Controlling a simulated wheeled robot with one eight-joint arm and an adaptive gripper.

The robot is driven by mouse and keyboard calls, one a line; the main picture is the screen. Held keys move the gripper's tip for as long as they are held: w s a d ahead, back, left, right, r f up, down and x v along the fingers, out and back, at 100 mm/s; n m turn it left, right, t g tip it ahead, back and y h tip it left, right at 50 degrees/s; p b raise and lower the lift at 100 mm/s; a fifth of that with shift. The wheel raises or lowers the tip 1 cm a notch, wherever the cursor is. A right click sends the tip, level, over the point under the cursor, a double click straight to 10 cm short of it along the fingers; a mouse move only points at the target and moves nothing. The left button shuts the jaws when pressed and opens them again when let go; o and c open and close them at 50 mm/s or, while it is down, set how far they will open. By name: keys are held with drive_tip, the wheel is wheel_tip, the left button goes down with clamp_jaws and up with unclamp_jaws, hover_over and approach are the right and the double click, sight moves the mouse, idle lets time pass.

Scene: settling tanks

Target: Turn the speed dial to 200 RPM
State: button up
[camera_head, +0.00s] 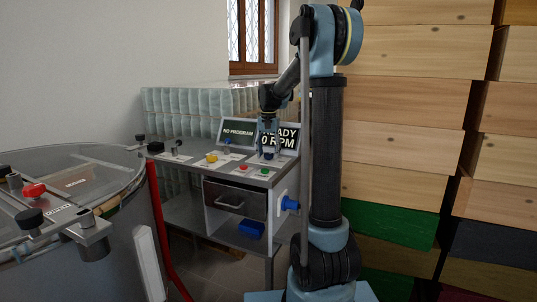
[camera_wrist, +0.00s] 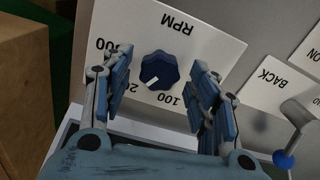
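The speed dial (camera_wrist: 160,70) is a dark blue lobed knob on a white plate (camera_wrist: 215,38) marked RPM, 100, 300 and a partly hidden 20-something. Its white mark points to the lower left in the wrist view, towards the partly hidden number. My gripper (camera_wrist: 161,63) is open, its two fingers on either side of the dial with gaps visible. In the head view my gripper (camera_head: 268,140) hangs over the dial (camera_head: 268,156) at the panel's right end. A display (camera_head: 287,138) behind it shows READY and 0 RPM, partly covered by my arm.
Another display (camera_head: 237,133) reads NO PROGRAM. Red, green and yellow controls (camera_head: 212,157) sit along the panel. A BACK plate (camera_wrist: 279,83) and a blue-ended lever (camera_wrist: 284,158) lie to the right in the wrist view. A round tank (camera_head: 75,180) stands left; wooden boxes (camera_head: 405,110) stand right.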

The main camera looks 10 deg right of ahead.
sight(269, 154)
wheel_tip(269, 154, up, 12)
idle(0.8)
